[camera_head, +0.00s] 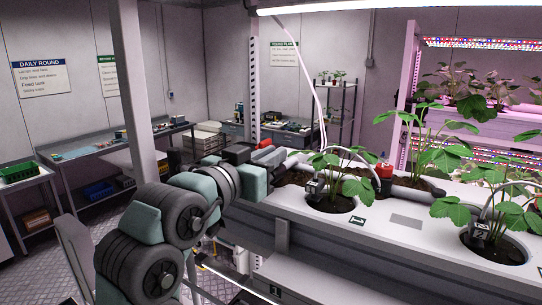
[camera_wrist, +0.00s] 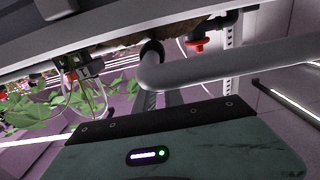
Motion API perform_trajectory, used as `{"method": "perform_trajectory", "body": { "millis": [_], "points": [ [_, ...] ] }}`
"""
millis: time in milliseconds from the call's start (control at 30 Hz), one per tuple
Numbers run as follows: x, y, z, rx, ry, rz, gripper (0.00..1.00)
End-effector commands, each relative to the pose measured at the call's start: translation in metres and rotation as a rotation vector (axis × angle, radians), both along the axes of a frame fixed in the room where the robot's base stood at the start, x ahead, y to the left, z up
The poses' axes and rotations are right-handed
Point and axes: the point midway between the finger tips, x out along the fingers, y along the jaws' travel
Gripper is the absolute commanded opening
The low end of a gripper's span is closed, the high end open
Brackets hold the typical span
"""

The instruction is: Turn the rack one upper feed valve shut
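A red valve handle (camera_head: 264,144) shows at the far end of the white planting trough, just beyond my gripper (camera_head: 247,154) in the head view. What looks like the same red handle (camera_wrist: 197,46) hangs from a dark pipe fitting in the upper middle of the wrist view, apart from the gripper body at the bottom. A second red knob (camera_head: 384,170) stands upright on a dark pipe between plants on the trough. I cannot tell which rack or level each belongs to.
The white trough (camera_head: 405,221) holds leafy plants in round openings with thin looping tubes. A thick grey pipe (camera_wrist: 235,66) crosses close above the gripper body in the wrist view. A slotted post (camera_head: 253,62) rises behind the far end. Benches (camera_head: 112,140) line the left wall.

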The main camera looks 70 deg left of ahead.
Motion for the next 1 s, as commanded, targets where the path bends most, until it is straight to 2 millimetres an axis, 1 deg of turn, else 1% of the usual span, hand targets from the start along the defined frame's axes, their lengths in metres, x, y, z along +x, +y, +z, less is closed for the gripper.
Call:
{"method": "perform_trajectory", "body": {
  "millis": [33,133,667,867,1000],
  "points": [
    [0.0001,-0.0001,0.0,0.0,0.0,0.0,0.08],
    [0.0001,-0.0001,0.0,0.0,0.0,0.0,0.0],
    [-0.0007,0.0004,0.0006,0.0,-0.001,-0.012,0.0],
    [-0.0025,0.0029,0.0016,-0.003,-0.003,-0.079,0.0],
    [-0.0042,0.0051,0.002,-0.005,-0.001,-0.165,0.0]
  ]
}}
